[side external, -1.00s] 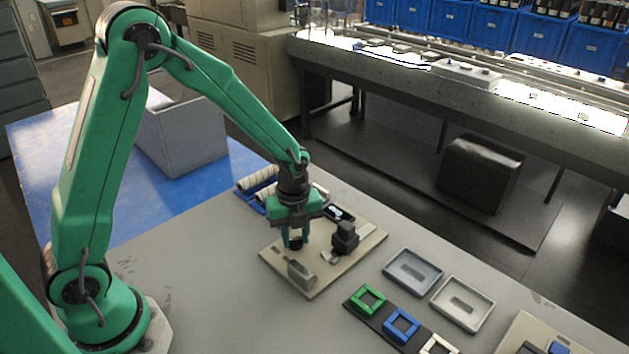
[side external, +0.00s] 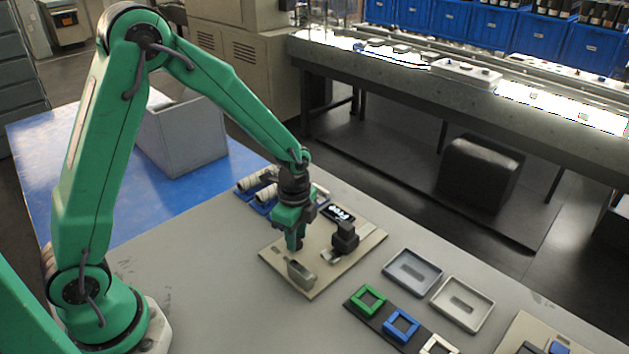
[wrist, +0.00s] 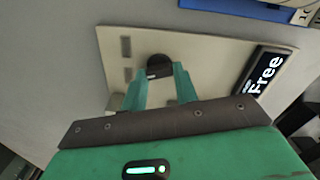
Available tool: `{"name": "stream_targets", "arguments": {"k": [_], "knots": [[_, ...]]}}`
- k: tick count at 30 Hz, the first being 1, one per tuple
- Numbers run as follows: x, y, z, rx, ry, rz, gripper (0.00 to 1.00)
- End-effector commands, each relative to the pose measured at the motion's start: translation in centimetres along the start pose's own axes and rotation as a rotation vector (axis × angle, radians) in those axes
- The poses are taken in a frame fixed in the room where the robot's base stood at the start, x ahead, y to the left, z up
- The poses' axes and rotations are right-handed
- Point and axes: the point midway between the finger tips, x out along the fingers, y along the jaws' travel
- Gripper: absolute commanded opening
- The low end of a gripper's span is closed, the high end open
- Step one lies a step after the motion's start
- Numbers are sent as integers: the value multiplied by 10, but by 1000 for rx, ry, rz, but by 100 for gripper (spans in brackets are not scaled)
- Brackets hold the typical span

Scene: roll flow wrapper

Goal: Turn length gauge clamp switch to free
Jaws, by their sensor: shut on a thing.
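The length gauge is a beige plate (side external: 325,279) on the grey table in the side view. In the wrist view its clamp switch, a round dark knob (wrist: 159,66), sits between the fingers of my gripper (wrist: 158,78). My gripper (side external: 295,246) points down and is shut on the knob; in the side view the fingers mostly hide it. A black display (wrist: 264,72) on the plate reads "Free" in white letters. It also shows in the side view (side external: 338,213).
A dark block (side external: 345,236) and an upright grey metal piece (side external: 301,274) stand on the plate. Rolls (side external: 258,180) lie behind it. Two trays (side external: 413,272) and a dark strip with green (side external: 367,299) and blue (side external: 401,325) frames lie to the right.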

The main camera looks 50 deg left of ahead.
Motion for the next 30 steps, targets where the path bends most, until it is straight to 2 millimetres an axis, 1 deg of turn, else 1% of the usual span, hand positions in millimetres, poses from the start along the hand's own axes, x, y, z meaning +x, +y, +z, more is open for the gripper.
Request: {"name": "stream_targets", "arguments": {"k": [6,12,26,27,30], "knots": [[-1,0,0,-139,0,1,6],[-1,0,0,-207,0,1,6],[-1,0,0,-226,0,0,6],[-1,0,0,-225,0,0,33],[-1,-1,0,-225,0,0,51]]}}
